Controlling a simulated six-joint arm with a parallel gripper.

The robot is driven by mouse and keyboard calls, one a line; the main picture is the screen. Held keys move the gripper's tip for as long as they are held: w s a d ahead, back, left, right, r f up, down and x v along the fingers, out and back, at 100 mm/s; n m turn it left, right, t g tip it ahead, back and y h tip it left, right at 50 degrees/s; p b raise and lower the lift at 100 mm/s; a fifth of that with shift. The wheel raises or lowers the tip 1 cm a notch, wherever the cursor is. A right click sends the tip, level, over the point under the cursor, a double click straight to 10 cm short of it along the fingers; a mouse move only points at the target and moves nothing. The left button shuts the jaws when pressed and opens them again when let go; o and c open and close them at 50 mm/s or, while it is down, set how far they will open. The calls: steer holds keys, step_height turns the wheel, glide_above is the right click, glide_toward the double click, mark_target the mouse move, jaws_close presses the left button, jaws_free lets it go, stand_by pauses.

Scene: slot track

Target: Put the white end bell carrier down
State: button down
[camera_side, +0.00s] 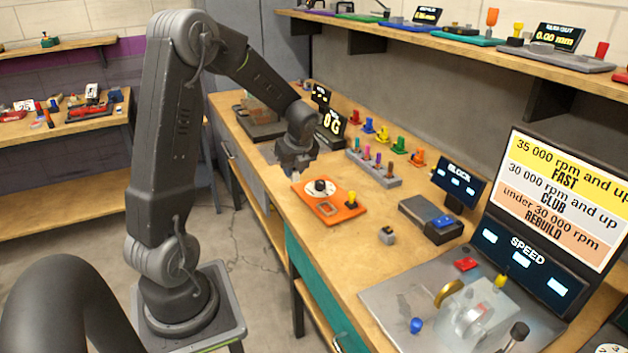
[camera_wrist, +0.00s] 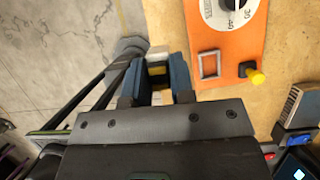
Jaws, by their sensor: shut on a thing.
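My gripper (camera_wrist: 159,75) is shut on the white end bell carrier (camera_wrist: 158,51), a small white piece with a yellow part between the two blue-grey fingers. Most of the carrier is hidden by the fingers. In the side view my gripper (camera_side: 296,168) points down near the bench's front edge, just left of the orange plate (camera_side: 343,213); a small white bit of the carrier (camera_side: 295,178) shows below it. I cannot tell whether the carrier touches the bench. The orange plate also shows in the wrist view (camera_wrist: 218,40), with a dial, a grey square frame (camera_wrist: 209,65) and a yellow knob (camera_wrist: 257,77).
The wooden bench (camera_side: 345,260) drops to the floor close to my gripper. A grey rack of coloured pegs (camera_side: 374,168) stands behind the plate. A small grey block (camera_side: 387,236) and a dark box (camera_side: 430,215) stand to the right. Bare wood lies between them.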

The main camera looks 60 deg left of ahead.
steer(key=s+d, duration=0.1)
steer(key=d, duration=1.2)
steer(key=w+d+f, duration=0.2)
steer(key=d, duration=0.1)
steer(key=w+d+f, duration=0.1)
steer(key=d+f, duration=0.1)
steer(key=w+d+f, duration=0.2)
steer(key=d, duration=0.1)
steer(key=shift+w+d, duration=0.3)
steer(key=shift+w+d+f, duration=0.3)
steer(key=shift+d+f, duration=0.05)
steer(key=shift+d, duration=0.05)
steer(key=shift+f, duration=1.95)
steer(key=c, duration=1)
jaws_free()
steer(key=shift+f, duration=0.1)
